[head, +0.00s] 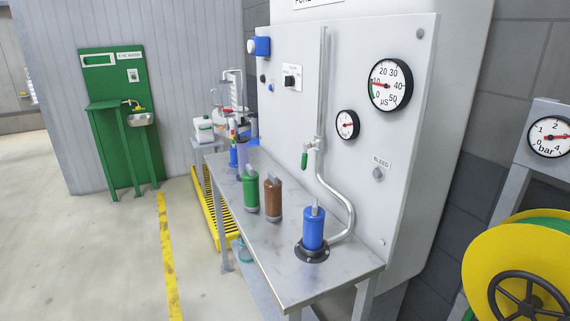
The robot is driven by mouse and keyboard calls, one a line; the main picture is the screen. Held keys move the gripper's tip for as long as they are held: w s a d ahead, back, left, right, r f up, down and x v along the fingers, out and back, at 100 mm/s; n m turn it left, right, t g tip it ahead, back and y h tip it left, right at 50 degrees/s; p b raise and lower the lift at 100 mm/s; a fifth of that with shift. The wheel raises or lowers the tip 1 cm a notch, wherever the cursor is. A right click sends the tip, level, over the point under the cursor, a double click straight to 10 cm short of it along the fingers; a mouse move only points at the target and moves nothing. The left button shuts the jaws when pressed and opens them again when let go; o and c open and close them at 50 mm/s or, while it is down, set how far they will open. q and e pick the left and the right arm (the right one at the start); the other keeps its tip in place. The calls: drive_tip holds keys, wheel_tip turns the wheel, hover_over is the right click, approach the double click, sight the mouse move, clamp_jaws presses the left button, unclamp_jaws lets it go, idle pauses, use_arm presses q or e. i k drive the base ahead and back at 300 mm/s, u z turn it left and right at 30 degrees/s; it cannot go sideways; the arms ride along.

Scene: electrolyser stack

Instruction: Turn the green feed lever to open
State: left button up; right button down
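The green feed lever (304,160) is on a valve of the metal pipe (321,90) on the white panel (295,130), right of the middle of the head view. Its green handle hangs downward, close beside the pipe and roughly in line with it. Below the valve the pipe bends and runs down to the base of a blue cartridge (313,228) on the bench. Neither of my grippers is in view, and nothing touches the lever.
The bench (345,268) stands below the lever, with a green cartridge (250,188) and a brown cartridge (273,197). Two gauges are right of the pipe. A yellow hose reel (482,262) is at lower right. Floor on the left is open.

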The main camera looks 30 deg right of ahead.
sight(306, 145)
drive_tip(key=u, duration=0.45)
drive_tip(key=i, duration=2.8)
